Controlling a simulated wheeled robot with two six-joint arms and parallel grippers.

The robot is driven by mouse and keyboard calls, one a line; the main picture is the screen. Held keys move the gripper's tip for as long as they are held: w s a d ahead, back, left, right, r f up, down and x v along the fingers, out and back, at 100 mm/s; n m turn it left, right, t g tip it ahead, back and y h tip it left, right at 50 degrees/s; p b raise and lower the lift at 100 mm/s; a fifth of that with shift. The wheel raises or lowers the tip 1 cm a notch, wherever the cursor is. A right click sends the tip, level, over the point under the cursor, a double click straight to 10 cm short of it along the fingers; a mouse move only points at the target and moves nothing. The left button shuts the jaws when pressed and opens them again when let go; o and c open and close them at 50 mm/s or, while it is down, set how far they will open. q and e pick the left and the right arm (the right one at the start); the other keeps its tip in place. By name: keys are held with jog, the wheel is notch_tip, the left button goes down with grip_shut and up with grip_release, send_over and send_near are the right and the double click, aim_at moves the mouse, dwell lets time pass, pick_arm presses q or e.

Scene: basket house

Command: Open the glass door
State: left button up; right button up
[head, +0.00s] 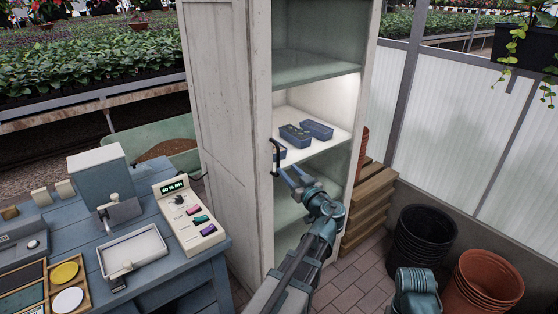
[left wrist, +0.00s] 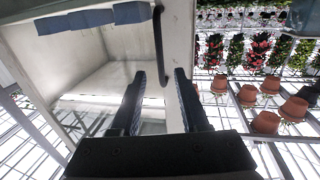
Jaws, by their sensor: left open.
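The tall whitish cabinet (head: 226,120) stands in the middle of the head view. Its glass door (head: 315,185) looks flush with the front, and shelves show through it. The black door handle (head: 276,157) is a vertical bar on the door's left edge. My left gripper (head: 287,180) is open in front of the cabinet, with its fingertips close to the handle's lower part. In the left wrist view the handle (left wrist: 158,40) shows between the two open fingertips (left wrist: 159,76), and its bent end lies there. I cannot tell whether they touch. My right gripper is not in view.
Blue trays (head: 295,135) sit on a cabinet shelf. A blue workbench (head: 175,262) with devices stands left of the cabinet. Wooden crates (head: 368,205), black pots (head: 420,240) and terracotta pots (head: 483,280) stand on the right. Some brick floor (head: 350,275) is clear before the cabinet.

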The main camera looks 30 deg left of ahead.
aim_at(278, 160)
pick_arm(q)
jog(key=x, duration=0.8)
jog(key=shift+w+a, duration=0.1)
jog(key=shift+c, duration=0.2)
grip_shut()
dwell(1.1)
